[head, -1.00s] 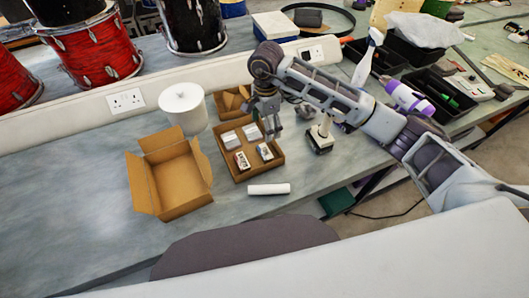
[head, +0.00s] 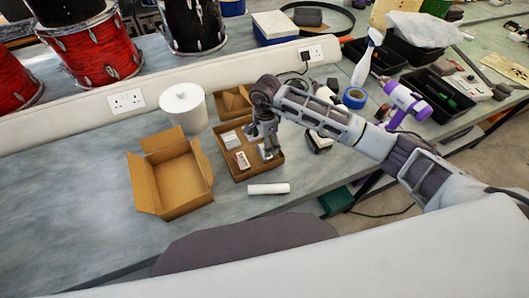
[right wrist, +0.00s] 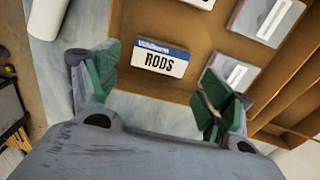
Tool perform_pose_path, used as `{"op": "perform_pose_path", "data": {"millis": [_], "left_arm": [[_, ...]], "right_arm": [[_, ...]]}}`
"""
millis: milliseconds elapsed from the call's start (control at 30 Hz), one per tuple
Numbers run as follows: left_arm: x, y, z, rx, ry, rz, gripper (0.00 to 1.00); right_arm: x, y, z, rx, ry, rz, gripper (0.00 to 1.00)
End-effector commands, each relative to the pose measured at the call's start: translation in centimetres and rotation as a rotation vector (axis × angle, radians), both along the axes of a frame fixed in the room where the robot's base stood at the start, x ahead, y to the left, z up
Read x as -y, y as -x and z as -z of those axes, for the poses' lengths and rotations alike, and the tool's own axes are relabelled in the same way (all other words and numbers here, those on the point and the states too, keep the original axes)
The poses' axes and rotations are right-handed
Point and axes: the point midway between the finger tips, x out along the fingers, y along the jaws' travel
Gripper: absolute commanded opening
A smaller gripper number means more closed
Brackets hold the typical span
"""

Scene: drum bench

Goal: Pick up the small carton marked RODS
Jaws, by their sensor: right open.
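The small carton marked RODS (right wrist: 160,61), white with a blue top band, lies in a brown cardboard tray (right wrist: 203,42) in the right wrist view. My right gripper (right wrist: 150,85) is open, with its green-padded fingertips apart on either side of the carton's position. The carton appears just beyond the fingertips, not gripped. In the head view my right gripper (head: 266,153) hangs over the right part of the tray (head: 256,174) and largely hides this carton. My left gripper is not in view.
Other small cartons share the tray, including a labelled one (head: 242,161). An open empty box (head: 180,182) stands left of the tray. A white roll (head: 268,189) lies in front, and a white canister (head: 184,107) stands behind.

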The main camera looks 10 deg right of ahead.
Motion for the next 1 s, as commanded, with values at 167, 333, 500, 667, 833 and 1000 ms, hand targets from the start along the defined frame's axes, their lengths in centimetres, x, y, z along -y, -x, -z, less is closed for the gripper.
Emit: {"op": "perform_pose_path", "data": {"millis": [167,333,500,667,833,1000], "left_arm": [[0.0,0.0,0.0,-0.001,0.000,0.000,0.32],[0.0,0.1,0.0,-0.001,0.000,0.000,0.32],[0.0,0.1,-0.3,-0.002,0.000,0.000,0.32],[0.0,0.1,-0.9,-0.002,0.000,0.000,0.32],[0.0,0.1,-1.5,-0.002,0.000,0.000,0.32],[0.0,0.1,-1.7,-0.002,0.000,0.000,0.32]], "right_arm": [[0.0,0.0,0.1,0.000,0.000,0.000,0.80],[0.0,0.0,0.1,0.000,0.000,0.000,0.80],[-0.2,0.1,0.6,-0.002,0.000,0.000,0.80],[-0.5,0.2,1.9,-0.003,0.000,-0.001,0.80],[-0.8,0.3,3.6,-0.003,-0.001,0.000,0.80],[-0.7,0.2,5.0,-0.002,0.000,0.000,0.80]]}}
